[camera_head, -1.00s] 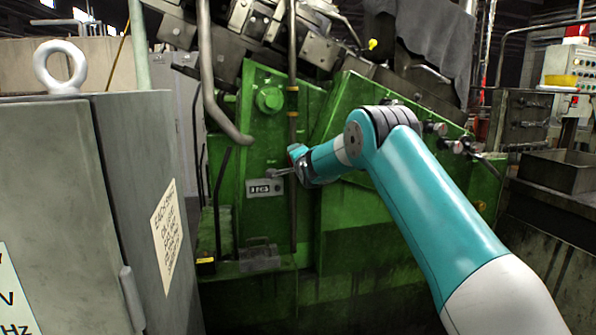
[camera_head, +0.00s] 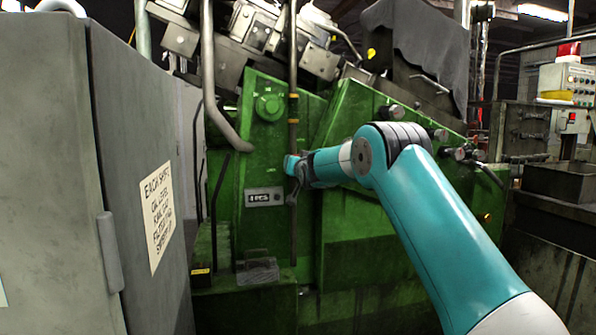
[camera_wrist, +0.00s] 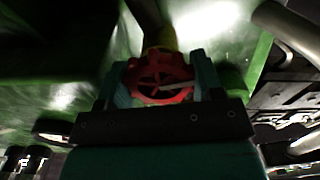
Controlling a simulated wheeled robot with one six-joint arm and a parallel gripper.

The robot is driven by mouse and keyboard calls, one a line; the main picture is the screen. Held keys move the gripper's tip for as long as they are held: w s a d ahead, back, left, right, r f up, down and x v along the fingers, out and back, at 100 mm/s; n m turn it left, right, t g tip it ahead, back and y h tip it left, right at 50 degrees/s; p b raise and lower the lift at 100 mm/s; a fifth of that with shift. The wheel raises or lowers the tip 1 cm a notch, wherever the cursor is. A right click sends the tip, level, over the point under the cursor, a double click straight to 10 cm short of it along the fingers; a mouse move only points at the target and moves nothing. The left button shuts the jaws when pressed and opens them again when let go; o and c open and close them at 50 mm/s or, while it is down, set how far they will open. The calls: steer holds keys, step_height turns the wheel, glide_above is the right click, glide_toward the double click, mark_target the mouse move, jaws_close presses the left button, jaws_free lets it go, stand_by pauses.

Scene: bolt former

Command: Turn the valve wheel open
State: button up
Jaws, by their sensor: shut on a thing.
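The red valve wheel (camera_wrist: 157,77), with spokes, shows in the wrist view in front of a yellowish fitting. My gripper (camera_wrist: 164,68) has one teal finger on each side of the wheel and is shut on its rim. In the head view my arm reaches in from the lower right, and its wrist is by the vertical pipe on the green machine. The wheel cannot be made out there. How far the wheel is turned cannot be told.
The green machine (camera_head: 345,230) fills the middle, with a vertical pipe (camera_head: 293,110) and a small label plate (camera_head: 264,197). A grey cabinet (camera_head: 50,180) with a paper notice stands close on the left. A control box (camera_head: 568,83) is at the far right.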

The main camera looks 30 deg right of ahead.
steer(key=n+b, duration=0.1)
steer(key=n, duration=0.3)
steer(key=shift+f, duration=0.2)
steer(key=shift+n+b, duration=0.6)
steer(key=shift+n, duration=1)
steer(key=shift+r, duration=0.1)
steer(key=o, duration=0.9)
